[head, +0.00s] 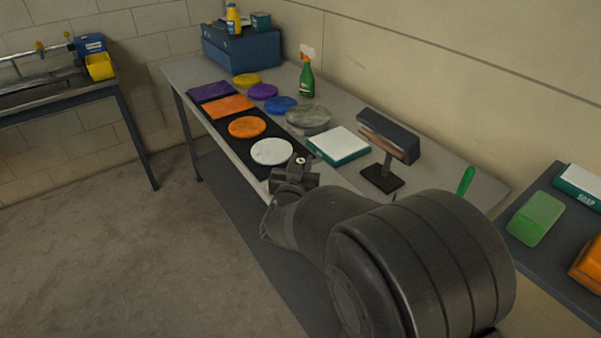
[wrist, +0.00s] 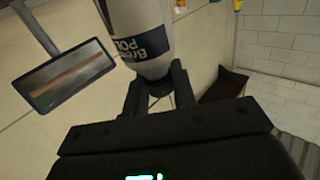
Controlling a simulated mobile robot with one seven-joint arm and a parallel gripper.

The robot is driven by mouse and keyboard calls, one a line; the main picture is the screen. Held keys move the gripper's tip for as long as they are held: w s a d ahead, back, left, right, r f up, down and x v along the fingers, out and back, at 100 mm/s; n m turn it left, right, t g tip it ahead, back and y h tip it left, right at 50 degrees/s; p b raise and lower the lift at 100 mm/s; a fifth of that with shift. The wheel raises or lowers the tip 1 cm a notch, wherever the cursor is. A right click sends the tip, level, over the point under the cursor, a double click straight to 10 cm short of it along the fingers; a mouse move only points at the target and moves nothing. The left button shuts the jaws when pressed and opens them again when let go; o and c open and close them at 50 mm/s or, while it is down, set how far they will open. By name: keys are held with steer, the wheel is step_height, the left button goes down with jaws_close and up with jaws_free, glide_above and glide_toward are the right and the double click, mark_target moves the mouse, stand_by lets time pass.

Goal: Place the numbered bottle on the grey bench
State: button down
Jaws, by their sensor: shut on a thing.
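My gripper (head: 293,176) is over the front edge of the grey bench (head: 352,107), close to the white disc. In the wrist view my gripper (wrist: 155,84) is shut on a white and dark grey bottle (wrist: 143,36) with partly readable lettering. No number can be read on it. In the head view the held bottle cannot be made out clearly. A green spray bottle (head: 307,80) with an orange trigger stands upright at the back of the grey bench.
Coloured discs, including a white disc (head: 271,151) and an orange disc (head: 247,127), lie on the bench. A white-and-green box (head: 339,146) and a dark stand (head: 382,179) are to the right. A blue toolbox (head: 241,50) is at the far end. Bare bench top shows along the back.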

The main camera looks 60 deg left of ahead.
step_height(320, 180, up, 14)
steer(key=r, duration=0.1)
steer(key=s+d+f+m+t+h, duration=0.1)
steer(key=s+d+f+m+h, duration=0.1)
steer(key=d+f+m+h, duration=0.65)
steer(key=s+d+m+t+h, duration=0.15)
steer(key=d+h, duration=0.35)
steer(key=d, duration=0.9)
steer(key=s+d+f+m+t+h, duration=0.15)
steer(key=d+f+m+h, duration=0.25)
steer(key=d+h, duration=0.5)
steer(key=w+d+f+m+g+h, duration=0.15)
steer(key=w+d+f, duration=0.25)
steer(key=w+d, duration=0.6)
steer(key=w+d+f+m+g+h, duration=0.1)
steer(key=w+d+f+m+g, duration=0.15)
steer(key=w+d, duration=0.75)
steer(key=w+d+f+m+g+h, duration=0.1)
steer(key=w+d+f, duration=0.35)
steer(key=d, duration=1.15)
steer(key=w+d+f+n+t+y, duration=0.1)
steer(key=w+f+n+t+y, duration=0.5)
steer(key=n+y, duration=0.4)
steer(key=shift+w+d+f+y, duration=0.35)
steer(key=shift+w+y, duration=0.2)
steer(key=shift+y, duration=1.05)
